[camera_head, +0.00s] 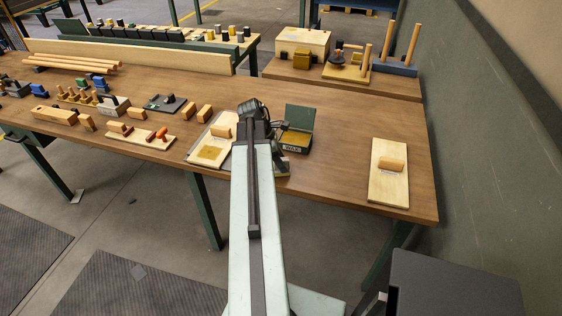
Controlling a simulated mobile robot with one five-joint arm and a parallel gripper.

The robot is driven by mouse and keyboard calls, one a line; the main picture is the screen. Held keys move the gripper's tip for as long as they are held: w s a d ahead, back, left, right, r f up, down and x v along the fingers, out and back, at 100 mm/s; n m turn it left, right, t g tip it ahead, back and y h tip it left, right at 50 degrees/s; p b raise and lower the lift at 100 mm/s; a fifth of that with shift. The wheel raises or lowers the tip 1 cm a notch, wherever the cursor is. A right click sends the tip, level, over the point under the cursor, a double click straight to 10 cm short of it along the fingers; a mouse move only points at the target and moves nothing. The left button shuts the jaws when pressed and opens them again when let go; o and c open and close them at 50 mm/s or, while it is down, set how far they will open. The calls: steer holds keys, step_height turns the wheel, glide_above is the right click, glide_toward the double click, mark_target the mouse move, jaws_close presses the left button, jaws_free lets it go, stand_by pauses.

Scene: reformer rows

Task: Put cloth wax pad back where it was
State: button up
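A green tin marked WAX (294,149) stands open near the front edge of the bench, its lid (299,117) raised at the back. A yellowish-brown surface shows inside it. A pale board (199,160) to its left carries a flat yellow-brown patch (209,152) and a light wooden block (220,131). I cannot tell for sure which of these is the cloth wax pad. My gripper (282,126) is at the end of my arm, just left of the tin's lid. Its fingers are small and partly hidden, so whether it holds anything is unclear.
Another pale board with a wooden block (391,163) lies at the right end of the bench (340,140). Wooden blocks, small tools and a tray (149,138) crowd the left. A peg stand (397,67) and box stand behind. Bench between tin and right board is clear.

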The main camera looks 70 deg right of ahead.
steer(key=p+v, duration=1.1)
steer(key=v, duration=0.1)
steer(key=shift+r, duration=0.25)
